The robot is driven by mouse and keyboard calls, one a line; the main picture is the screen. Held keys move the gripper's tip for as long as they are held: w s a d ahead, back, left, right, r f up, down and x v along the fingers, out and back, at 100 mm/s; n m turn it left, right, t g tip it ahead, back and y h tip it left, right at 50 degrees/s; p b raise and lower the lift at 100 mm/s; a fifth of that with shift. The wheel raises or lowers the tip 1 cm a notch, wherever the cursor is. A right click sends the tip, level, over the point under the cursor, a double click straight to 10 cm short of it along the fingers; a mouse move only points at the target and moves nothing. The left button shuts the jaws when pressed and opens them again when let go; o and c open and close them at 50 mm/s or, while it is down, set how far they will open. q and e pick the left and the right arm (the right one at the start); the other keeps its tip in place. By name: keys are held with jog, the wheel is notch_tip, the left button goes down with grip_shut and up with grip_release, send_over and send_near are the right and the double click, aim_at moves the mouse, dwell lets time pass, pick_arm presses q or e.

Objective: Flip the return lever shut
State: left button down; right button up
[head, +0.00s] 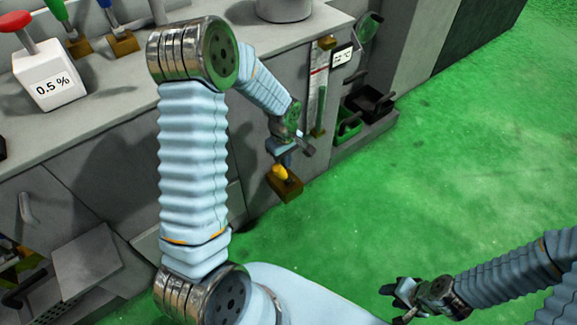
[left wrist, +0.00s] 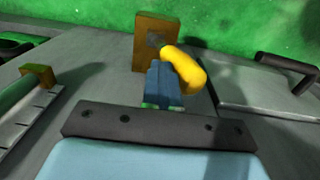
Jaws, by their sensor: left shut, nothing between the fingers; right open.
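The return lever has a yellow handle (head: 280,172) on a brown mounting block (head: 286,187), low on the grey machine's side. In the left wrist view the yellow handle (left wrist: 188,70) bends out from the brown block (left wrist: 153,40). My left gripper (head: 283,156) is at the lever, with its shut fingers (left wrist: 160,78) right beside the yellow handle and nothing between them. I cannot tell whether the fingers touch the handle. My right gripper (head: 392,297) is open and empty, low over the green floor, away from the machine.
A white box marked 0.5 % (head: 50,80) and several colored levers stand on the machine top. The green floor (head: 460,130) at right is clear.

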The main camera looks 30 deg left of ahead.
aim_at(275, 167)
pick_arm(q)
jog(key=s+t+b, duration=0.1)
jog(key=s+a+f+t+h+b, duration=0.1)
jog(key=s+b, duration=0.1)
jog(key=shift+s+a+f+t, duration=0.15)
jog(key=shift+a+f+t, duration=0.05)
jog(key=shift+t, duration=0.1)
jog(key=shift+s+a+f+b, duration=0.25)
jog(key=shift+s+b, duration=0.05)
jog(key=shift+s, duration=0.3)
jog(key=shift+s+a+f+b, duration=0.2)
jog(key=shift+s+f+b, duration=0.1)
jog(key=shift+s, duration=0.25)
pick_arm(e)
notch_tip(275, 167, down, 5)
jog(key=shift+f, duration=0.15)
